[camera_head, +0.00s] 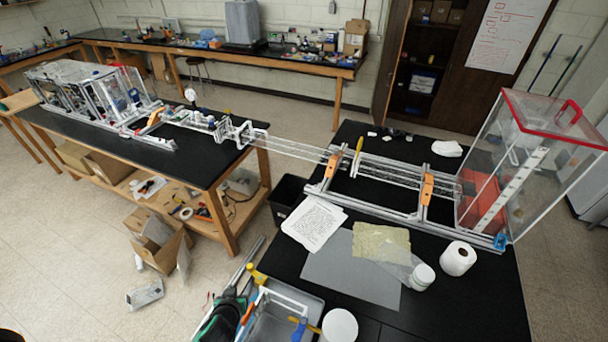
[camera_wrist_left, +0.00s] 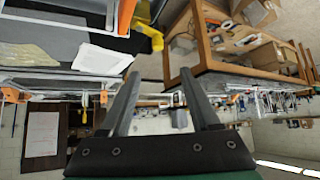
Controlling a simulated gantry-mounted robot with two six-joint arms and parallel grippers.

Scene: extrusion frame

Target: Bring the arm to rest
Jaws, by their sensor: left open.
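My left gripper (camera_head: 250,262) shows at the bottom of the head view, with a green and black body and grey fingers. It is beside the grey tray (camera_head: 268,322) at the near left corner of the black table (camera_head: 455,285). In the left wrist view its two fingers (camera_wrist_left: 158,82) stand apart with nothing between them. The wrist view looks upside down. My right gripper is not in view.
The tray holds tools, including a yellow-handled one (camera_wrist_left: 152,38) close to one finger in the wrist view. Paper sheets (camera_head: 314,222), a white roll (camera_head: 458,258) and an extrusion frame (camera_head: 385,205) are on the table.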

